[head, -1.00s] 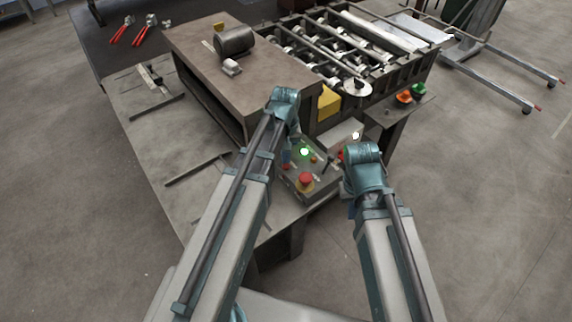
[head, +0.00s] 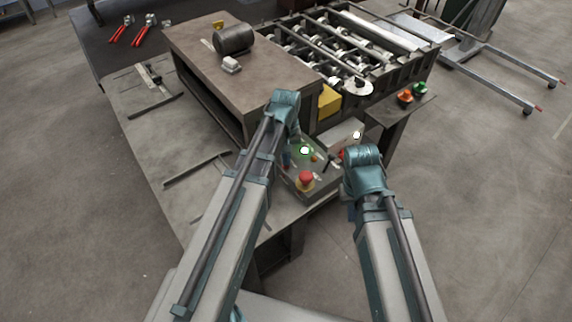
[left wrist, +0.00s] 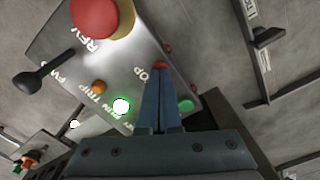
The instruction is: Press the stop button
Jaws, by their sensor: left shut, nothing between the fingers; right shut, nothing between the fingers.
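The control box (head: 322,182) stands at the table's near corner. In the left wrist view its panel (left wrist: 75,55) fills the upper left. The stop button (left wrist: 160,65) is a small red button beside a label ending in "OP", mostly hidden behind my fingertips. My left gripper (left wrist: 160,72) is shut and empty, with its tips over that button; I cannot tell whether they touch it. In the head view the left gripper (head: 287,158) is at the box's left side. My right arm shows right of the box, but its fingers are hidden.
A large red mushroom button (head: 306,178) sits on the panel, near a lit green-ringed button (left wrist: 121,106), an orange button (left wrist: 98,87) and a black lever (left wrist: 45,72). The roller machine (head: 340,50) stands behind.

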